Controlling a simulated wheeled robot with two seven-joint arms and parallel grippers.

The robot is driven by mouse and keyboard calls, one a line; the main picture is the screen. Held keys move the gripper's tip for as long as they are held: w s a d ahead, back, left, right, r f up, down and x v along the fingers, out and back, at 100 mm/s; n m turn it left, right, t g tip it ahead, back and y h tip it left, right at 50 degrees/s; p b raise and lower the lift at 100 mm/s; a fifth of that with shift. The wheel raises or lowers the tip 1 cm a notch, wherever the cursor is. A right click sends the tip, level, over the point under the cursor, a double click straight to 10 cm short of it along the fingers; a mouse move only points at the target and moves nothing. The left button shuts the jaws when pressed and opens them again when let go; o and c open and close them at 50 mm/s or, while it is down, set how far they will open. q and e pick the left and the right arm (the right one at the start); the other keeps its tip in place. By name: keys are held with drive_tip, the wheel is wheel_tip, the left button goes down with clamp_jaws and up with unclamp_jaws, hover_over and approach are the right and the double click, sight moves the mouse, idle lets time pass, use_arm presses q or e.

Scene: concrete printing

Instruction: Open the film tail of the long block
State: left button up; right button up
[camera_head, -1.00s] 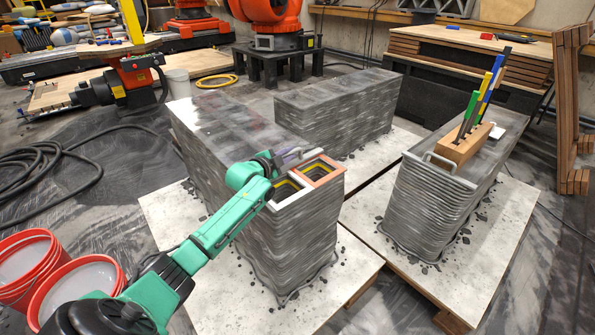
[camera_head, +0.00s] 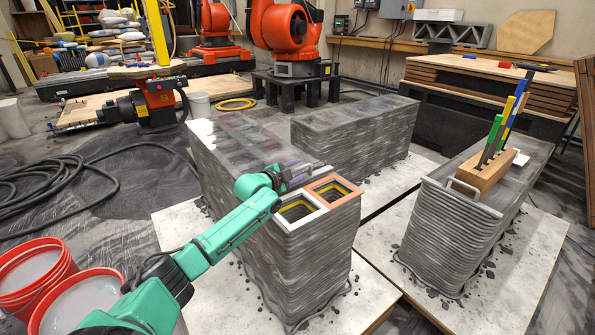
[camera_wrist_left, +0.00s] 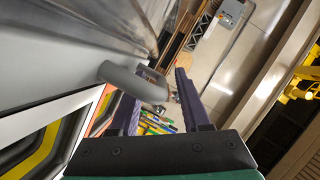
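The long grey layered block (camera_head: 300,262) stands on a pale board. Shiny, see-through film (camera_head: 235,140) covers its top behind two square frames, one white (camera_head: 299,208) and one orange (camera_head: 334,190). My left gripper (camera_head: 312,174) is over the block's top, just behind the frames. In the left wrist view, the left gripper (camera_wrist_left: 156,84) has its two purple fingers apart. A grey rounded bar-like piece (camera_wrist_left: 130,80), perhaps the film tail, reaches from the left toward the gap between them. I cannot tell whether it touches a finger. My right gripper is out of view.
A second grey block (camera_head: 355,140) stands behind. A third (camera_head: 450,225) at right carries a wooden holder (camera_head: 482,172) with coloured tools and a metal handle. Red buckets (camera_head: 35,270) stand at lower left. Black hose (camera_head: 60,185) lies on the floor.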

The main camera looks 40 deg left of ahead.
use_arm(q)
drive_tip(key=shift+s, duration=0.55)
drive_tip(key=p+v, duration=0.3)
drive_tip(key=v, duration=1)
drive_tip(key=shift+s+r, duration=0.2)
drive_tip(key=shift+s, duration=0.05)
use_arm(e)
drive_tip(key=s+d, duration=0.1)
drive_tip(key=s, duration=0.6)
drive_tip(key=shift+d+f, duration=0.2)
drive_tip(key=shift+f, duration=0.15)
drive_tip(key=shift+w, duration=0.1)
